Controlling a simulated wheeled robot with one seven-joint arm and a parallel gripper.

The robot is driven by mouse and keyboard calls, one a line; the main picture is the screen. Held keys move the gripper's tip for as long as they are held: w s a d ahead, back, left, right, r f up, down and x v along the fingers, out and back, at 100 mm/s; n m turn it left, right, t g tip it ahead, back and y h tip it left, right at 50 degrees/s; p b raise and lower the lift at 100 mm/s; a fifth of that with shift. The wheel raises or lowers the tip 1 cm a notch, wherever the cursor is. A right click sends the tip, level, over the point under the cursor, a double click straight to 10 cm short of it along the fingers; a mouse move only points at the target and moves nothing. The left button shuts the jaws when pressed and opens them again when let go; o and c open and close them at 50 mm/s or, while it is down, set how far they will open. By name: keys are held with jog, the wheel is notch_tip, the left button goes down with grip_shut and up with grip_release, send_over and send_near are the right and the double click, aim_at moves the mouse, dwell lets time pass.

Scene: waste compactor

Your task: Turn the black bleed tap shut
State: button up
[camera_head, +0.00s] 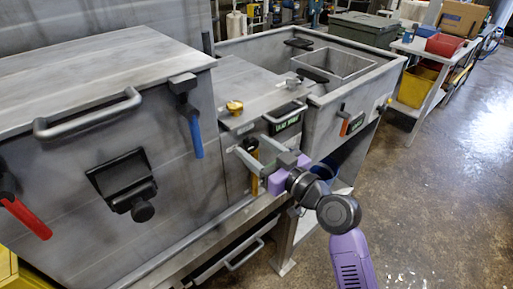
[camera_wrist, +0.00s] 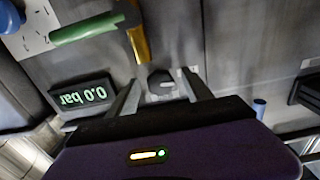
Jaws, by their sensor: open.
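In the wrist view, a small dark knob (camera_wrist: 160,80), which looks like the black bleed tap, sits on the grey panel with a small pale label beside it. My gripper (camera_wrist: 160,88) is open, with one finger on each side of the knob in the picture. I cannot tell whether the fingers touch it or how deep they reach.
A display reading 0.0 bar (camera_wrist: 85,97) is beside the gripper; it also shows in the head view (camera_head: 285,118). An orange handle (camera_wrist: 138,42) and a green handle (camera_wrist: 85,28) are close by. A blue-handled latch (camera_head: 195,132) is to the left. Open floor lies right.

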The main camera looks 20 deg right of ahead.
grip_shut()
jog(key=m+p, duration=0.1)
jog(key=m, duration=0.3)
jog(key=shift+r+m, duration=0.15)
jog(key=shift+m, duration=0.15)
jog(key=m+p, duration=0.1)
jog(key=m, duration=0.2)
jog(key=shift+m, duration=0.4)
jog(key=m+p, duration=0.2)
jog(key=m, duration=0.2)
jog(key=shift+r, duration=0.1)
jog(key=shift+m+p, duration=1.2)
jog(key=shift+m, duration=0.9)
